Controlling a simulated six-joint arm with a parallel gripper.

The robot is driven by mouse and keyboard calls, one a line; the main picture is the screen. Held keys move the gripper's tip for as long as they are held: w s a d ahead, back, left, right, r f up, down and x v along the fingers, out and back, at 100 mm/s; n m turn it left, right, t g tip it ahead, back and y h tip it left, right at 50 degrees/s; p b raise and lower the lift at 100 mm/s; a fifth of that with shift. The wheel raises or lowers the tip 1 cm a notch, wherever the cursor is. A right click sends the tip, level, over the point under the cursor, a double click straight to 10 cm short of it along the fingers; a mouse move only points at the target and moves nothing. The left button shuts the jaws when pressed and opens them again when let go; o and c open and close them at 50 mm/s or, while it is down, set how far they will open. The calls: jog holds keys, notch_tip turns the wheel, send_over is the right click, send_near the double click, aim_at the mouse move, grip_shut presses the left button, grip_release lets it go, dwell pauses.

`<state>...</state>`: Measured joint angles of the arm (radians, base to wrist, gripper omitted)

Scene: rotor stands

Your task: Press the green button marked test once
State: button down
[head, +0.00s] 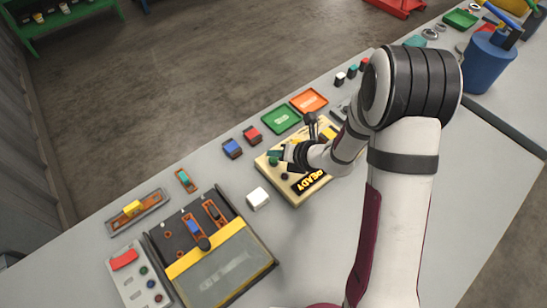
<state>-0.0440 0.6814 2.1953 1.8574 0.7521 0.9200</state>
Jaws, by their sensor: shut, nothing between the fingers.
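A beige test box (268,168) stands on the grey bench, with a dark display reading READY (308,184) on its near side. My gripper (280,157) is over the left part of this box and looks shut and empty. A small green round part, which looks like the green button (273,155), shows at the box's left side, right beside the gripper's tip. Its marking is too small to read, and I cannot tell whether the fingertips touch it.
A white cube (258,198) sits just left of the box. Blue (232,148) and red (252,134) blocks and green (281,120) and orange (309,101) trays lie behind. A black-and-yellow fixture (222,265) stands front left. Bare bench lies in front of the box.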

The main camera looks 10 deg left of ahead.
jog(key=shift+f, duration=0.4)
jog(key=shift+f, duration=0.4)
dwell(0.4)
dwell(0.4)
jog(key=shift+r, duration=0.85)
notch_tip(320, 180, up, 5)
dwell(0.7)
